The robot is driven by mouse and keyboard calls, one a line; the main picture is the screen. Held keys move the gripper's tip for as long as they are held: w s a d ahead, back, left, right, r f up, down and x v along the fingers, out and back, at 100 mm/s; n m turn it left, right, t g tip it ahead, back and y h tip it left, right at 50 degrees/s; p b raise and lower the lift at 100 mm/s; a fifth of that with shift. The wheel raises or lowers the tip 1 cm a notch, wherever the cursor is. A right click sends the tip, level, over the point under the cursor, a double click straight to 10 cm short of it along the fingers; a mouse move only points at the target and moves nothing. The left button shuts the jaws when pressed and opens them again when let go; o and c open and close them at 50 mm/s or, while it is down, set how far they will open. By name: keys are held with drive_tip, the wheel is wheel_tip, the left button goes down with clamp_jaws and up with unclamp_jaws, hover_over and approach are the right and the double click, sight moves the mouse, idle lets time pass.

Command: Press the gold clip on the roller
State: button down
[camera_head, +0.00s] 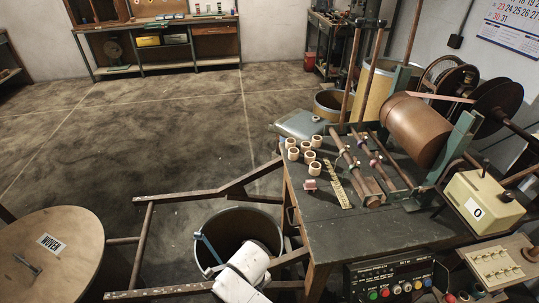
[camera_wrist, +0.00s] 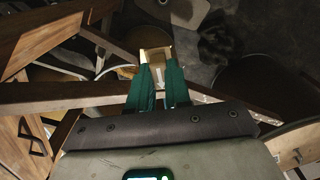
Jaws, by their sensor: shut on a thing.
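My gripper (camera_wrist: 160,72) shows two green fingers in the wrist view. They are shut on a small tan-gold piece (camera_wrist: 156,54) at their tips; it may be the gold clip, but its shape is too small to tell. In the head view, a white part of my arm is low in the middle, and I cannot make out the fingertips or the held piece. The large brown roller (camera_head: 415,129) is mounted at the right of the dark bench, well apart from my arm.
The dark bench (camera_head: 330,225) carries several tan rings (camera_head: 314,168), a perforated gold strip (camera_head: 338,186) and rods. A cream box (camera_head: 484,203) stands at the right. A control panel with coloured buttons (camera_head: 397,283) is below. A round board marked WOVEN (camera_head: 60,262) is at the left.

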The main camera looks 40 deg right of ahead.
wheel_tip(320, 180, down, 13)
drive_tip(key=s+b, duration=0.2)
drive_tip(key=b, duration=0.5)
drive_tip(key=shift+s, duration=0.35)
